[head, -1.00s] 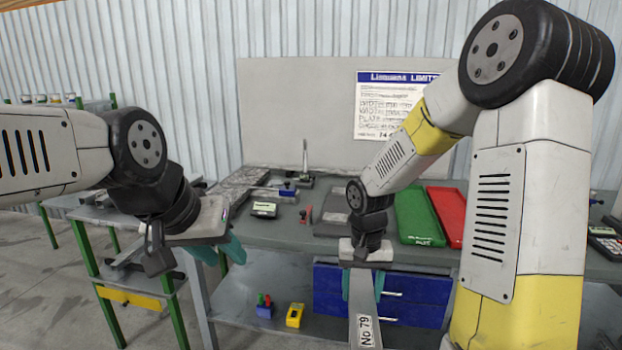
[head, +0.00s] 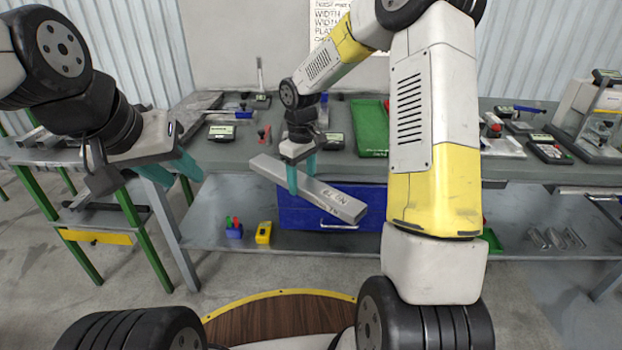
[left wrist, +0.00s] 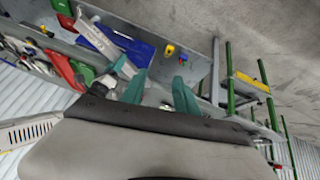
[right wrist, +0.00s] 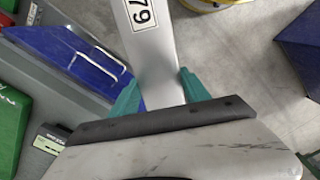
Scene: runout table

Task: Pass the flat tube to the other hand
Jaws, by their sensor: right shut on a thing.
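The flat tube (head: 328,197) is a long grey bar marked "No 79". In the head view it is held in the air in front of the table, sloping down to the right. My right gripper (head: 294,178) is shut on it, nearer its left end. In the right wrist view the tube (right wrist: 150,55) runs up from between the teal fingers (right wrist: 160,95). My left gripper (head: 172,172) is to the left of the tube, apart from it. Its teal fingers are spread and empty; the left wrist view shows the gap between them (left wrist: 160,90), with the tube (left wrist: 100,42) beyond.
The grey table (head: 225,158) holds a green tray (head: 371,130) and several small tools. Blue drawers (head: 290,216) hang below its top. A yellow item (head: 264,233) sits on the lower shelf. A green-legged stand (head: 140,235) is at the left.

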